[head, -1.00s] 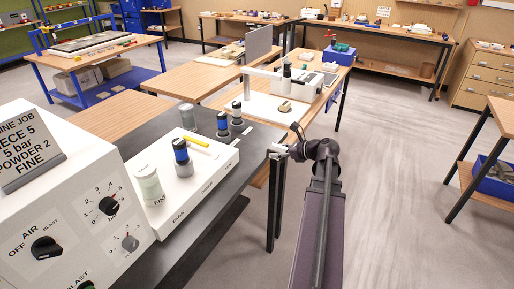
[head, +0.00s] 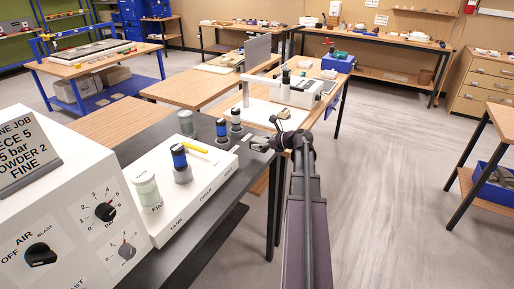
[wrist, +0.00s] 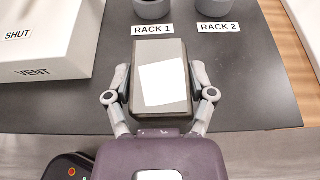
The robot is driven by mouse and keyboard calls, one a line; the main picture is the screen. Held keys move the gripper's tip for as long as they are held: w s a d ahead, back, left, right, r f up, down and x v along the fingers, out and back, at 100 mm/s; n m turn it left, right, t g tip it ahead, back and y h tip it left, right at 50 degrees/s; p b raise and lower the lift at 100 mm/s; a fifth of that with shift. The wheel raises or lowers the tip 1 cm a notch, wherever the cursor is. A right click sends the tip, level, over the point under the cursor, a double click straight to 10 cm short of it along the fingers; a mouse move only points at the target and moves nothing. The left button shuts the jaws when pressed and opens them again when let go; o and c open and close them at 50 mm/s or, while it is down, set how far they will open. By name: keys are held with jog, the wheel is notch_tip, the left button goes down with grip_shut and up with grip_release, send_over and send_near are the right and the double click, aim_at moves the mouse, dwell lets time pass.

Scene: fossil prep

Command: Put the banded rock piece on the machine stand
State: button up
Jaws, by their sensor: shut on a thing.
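My gripper (wrist: 160,92) is shut on a flat grey block (wrist: 145,105) with a white patch on top, one finger along each side. The block is over the dark bench top, just in front of the RACK 1 label; I cannot tell whether it touches the bench. In the head view my gripper (head: 262,143) is at the right edge of that bench. No bands show on the held block, so I cannot tell whether it is the banded rock piece. A small tan lump (head: 282,112) lies farther back on a white sheet. I cannot make out the machine stand for sure.
A white control box (head: 65,210) with dials and a job sign (head: 32,155) stands at left. A white panel (head: 205,185) holds a jar (head: 146,190) and a blue-banded bottle (head: 180,160). Open floor (head: 390,200) is at right.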

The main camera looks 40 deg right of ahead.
aim_at(257, 139)
jog(key=shift+w+d+f, duration=0.1)
jog(key=shift+w+d, duration=0.05)
jog(key=shift+w, duration=0.8)
jog(key=shift+w+d, duration=0.1)
jog(key=shift+w, duration=0.5)
jog(key=shift+f+b, duration=1.8)
jog(key=shift+b, duration=0.05)
jog(key=shift+f, duration=0.15)
jog(key=o, duration=1.3)
jog(key=shift+c, duration=0.2)
jog(key=shift+r, duration=0.2)
